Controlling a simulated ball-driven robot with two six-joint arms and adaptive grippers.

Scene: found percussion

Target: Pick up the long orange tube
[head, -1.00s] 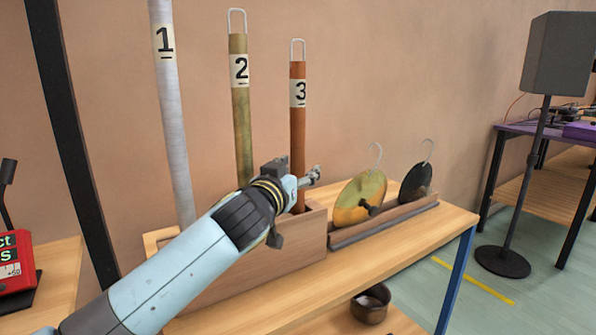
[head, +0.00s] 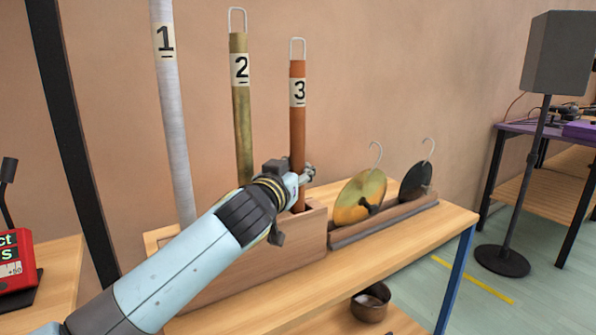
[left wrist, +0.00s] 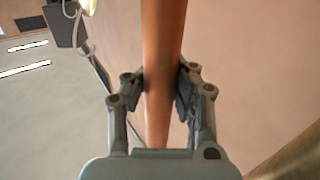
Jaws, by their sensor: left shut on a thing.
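The long orange tube (head: 298,130) carries a label with the number 3 and a wire loop on top. It stands upright in the right part of a wooden box (head: 270,255) on the table. My left gripper (head: 300,177) is at its lower half, just above the box rim. In the left wrist view the tube (left wrist: 163,60) runs between the two fingers of my left gripper (left wrist: 163,92), which are shut on it. The tube's foot is hidden in the box. My right gripper is not in view.
A grey tube marked 1 (head: 172,110) and an olive tube marked 2 (head: 240,110) stand left of the orange one. Two discs with hooks, one yellow (head: 360,195) and one black (head: 416,182), lean in a wooden rack at the right.

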